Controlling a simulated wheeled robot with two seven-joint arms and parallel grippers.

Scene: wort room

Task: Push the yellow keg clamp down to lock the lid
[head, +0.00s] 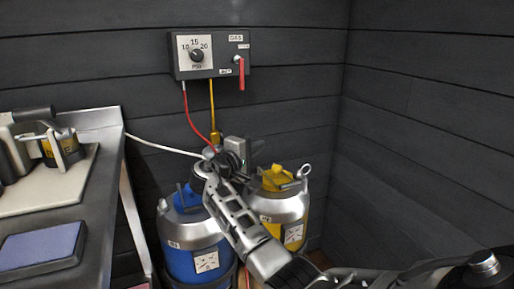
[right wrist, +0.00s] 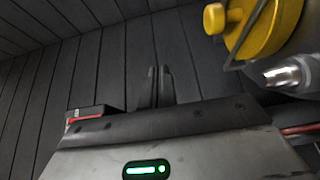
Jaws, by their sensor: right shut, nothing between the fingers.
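The yellow keg (head: 290,213) stands right of the blue keg near the wall corner, partly behind my right arm. Its yellow clamp (head: 277,179) sits on the lid, with a metal ring at its right side. In the right wrist view, a yellow lid part with a round knob (right wrist: 215,18) and a bent wire shows at the upper right. My right gripper (head: 257,149) is above and left of the yellow clamp, apart from it. Its fingers (right wrist: 158,88) are shut together and empty, pointing toward the dark wall. My left gripper is out of view.
The blue keg (head: 195,255) stands close on the left, partly behind my right arm. A gas panel (head: 213,54) with a dial and red lever hangs above, with red and yellow hoses running down. A steel counter (head: 92,207) fills the left side.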

